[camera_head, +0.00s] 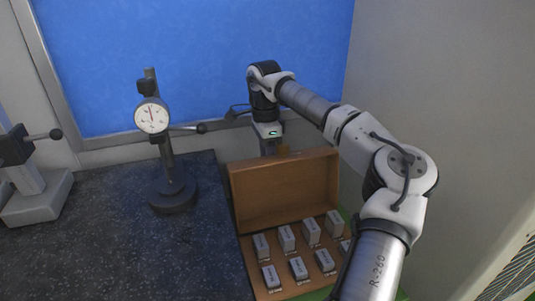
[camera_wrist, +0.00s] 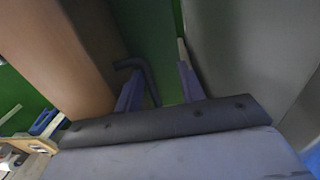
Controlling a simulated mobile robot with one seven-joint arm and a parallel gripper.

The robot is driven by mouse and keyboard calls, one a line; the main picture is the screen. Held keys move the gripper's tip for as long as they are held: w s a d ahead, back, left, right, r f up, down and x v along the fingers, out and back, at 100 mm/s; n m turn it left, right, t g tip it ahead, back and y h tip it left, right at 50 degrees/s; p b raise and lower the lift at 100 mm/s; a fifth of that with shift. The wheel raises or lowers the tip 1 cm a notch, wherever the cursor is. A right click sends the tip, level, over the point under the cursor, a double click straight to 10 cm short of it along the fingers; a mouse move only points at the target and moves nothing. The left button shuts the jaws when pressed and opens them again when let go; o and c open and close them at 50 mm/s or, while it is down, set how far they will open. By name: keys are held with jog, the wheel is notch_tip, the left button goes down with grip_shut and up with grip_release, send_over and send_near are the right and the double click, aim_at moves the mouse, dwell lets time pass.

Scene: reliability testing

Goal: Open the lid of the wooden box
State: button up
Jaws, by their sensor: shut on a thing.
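The wooden box (camera_head: 247,262) stands at the right end of the dark bench, its interior exposed. Its brown lid (camera_head: 284,190) is raised and stands about upright at the back of the box. The lid also shows as a brown panel at the left of the wrist view (camera_wrist: 58,50). My gripper (camera_head: 271,148) is at the top edge of the lid, its fingertips partly hidden there. In the wrist view a dark curved piece (camera_wrist: 135,66), like a handle, lies between the fingers. My gripper is shut on the lid; the exact contact is hard to see.
Several labelled grey blocks (camera_head: 287,238) sit in the box. A dial gauge on a stand (camera_head: 152,116) is left of the box, and another grey stand (camera_head: 35,185) is at far left. A blue panel (camera_head: 200,60) is behind, a pale wall (camera_head: 450,120) at right.

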jog(key=shift+a+f, duration=0.1)
jog(key=shift+f, duration=0.7)
notch_tip(320, 180, up, 15)
jog(key=b, duration=0.2)
jog(key=shift+w+r, duration=0.2)
jog(key=shift+w, duration=0.15)
jog(key=shift+a, duration=0.1)
